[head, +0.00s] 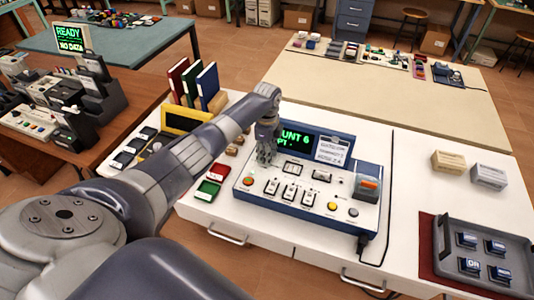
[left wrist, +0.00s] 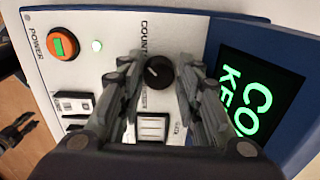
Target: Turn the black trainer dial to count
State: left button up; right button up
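The black trainer dial (left wrist: 159,72) is a round knob with a small light mark, between a COUNT label and another label that is partly hidden. It sits on the trainer panel (head: 318,211), whose screen (head: 296,137) shows green text reading in part "UNT 6". My left gripper (left wrist: 161,62) points at the panel with one finger on each side of the dial. The fingers stand apart, with narrow gaps beside the dial, and hold nothing that I can see. In the head view my left gripper (head: 266,156) hides the dial.
The trainer has an orange power switch (left wrist: 64,46), a lit lamp (left wrist: 97,45) and a white switch (left wrist: 153,127) close to the dial. Books (head: 207,82) and green and red boxes (head: 208,190) stand left of it. A grey tray (head: 450,237) lies at right.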

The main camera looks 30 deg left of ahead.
pick_arm(q)
jog(key=shift+o, duration=0.5)
notch_tip(320, 180, up, 12)
dwell(0.3)
jog(key=shift+s+f, duration=0.1)
dwell(0.4)
